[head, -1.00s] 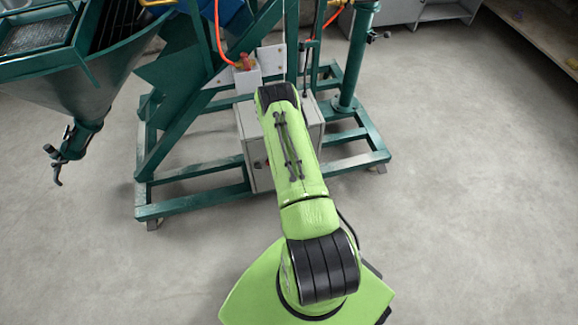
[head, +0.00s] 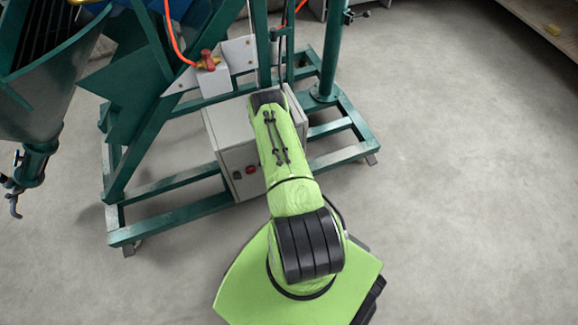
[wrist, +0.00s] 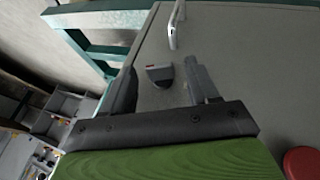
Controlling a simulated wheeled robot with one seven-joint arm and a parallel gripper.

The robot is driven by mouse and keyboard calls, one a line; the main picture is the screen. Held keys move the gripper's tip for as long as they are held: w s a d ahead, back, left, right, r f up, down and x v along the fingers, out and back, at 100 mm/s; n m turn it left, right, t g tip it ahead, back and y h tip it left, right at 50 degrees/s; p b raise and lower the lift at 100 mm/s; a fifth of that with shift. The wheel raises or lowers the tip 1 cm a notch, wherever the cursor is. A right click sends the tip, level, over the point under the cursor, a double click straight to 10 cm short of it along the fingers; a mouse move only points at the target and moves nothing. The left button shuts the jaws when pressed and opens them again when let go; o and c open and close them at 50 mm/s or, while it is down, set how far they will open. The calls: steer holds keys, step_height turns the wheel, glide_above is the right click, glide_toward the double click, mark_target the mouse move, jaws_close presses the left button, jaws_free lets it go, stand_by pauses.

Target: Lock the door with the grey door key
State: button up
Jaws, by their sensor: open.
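The grey cabinet (head: 232,142) stands on the green frame under the machine. In the wrist view its flat grey door (wrist: 235,65) fills the middle and right. A small dark grey piece (wrist: 160,76) with a reddish mark sticks out of the door; it may be the door key, but I cannot be sure. A pale loop-shaped part (wrist: 175,27) stands out farther up. My gripper (wrist: 159,68) is open, its two fingers on either side of the dark piece in the picture. I cannot tell any contact. In the head view my arm hides the gripper.
A red button (wrist: 302,163) is on the cabinet at the lower right of the wrist view; it also shows in the head view (head: 251,169). Green frame beams (head: 170,187) surround the cabinet. The concrete floor (head: 450,190) at right is clear.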

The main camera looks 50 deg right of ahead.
steer(key=shift+c, duration=0.2)
steer(key=c, duration=1)
steer(key=shift+w+a+f+n+g+h, duration=0.1)
steer(key=shift+a+f+n+g+h, duration=0.25)
steer(key=shift+h, duration=0.75)
steer(key=shift+w+a+n+g+h, duration=0.2)
steer(key=shift+g+h, duration=0.4)
steer(key=shift+h, duration=0.5)
steer(key=shift+w+a+f+n+g+h, duration=0.15)
steer(key=shift+n+g+h, duration=0.25)
steer(key=shift+h, duration=0.7)
steer(key=shift+s+d, duration=0.1)
steer(key=o, duration=1)
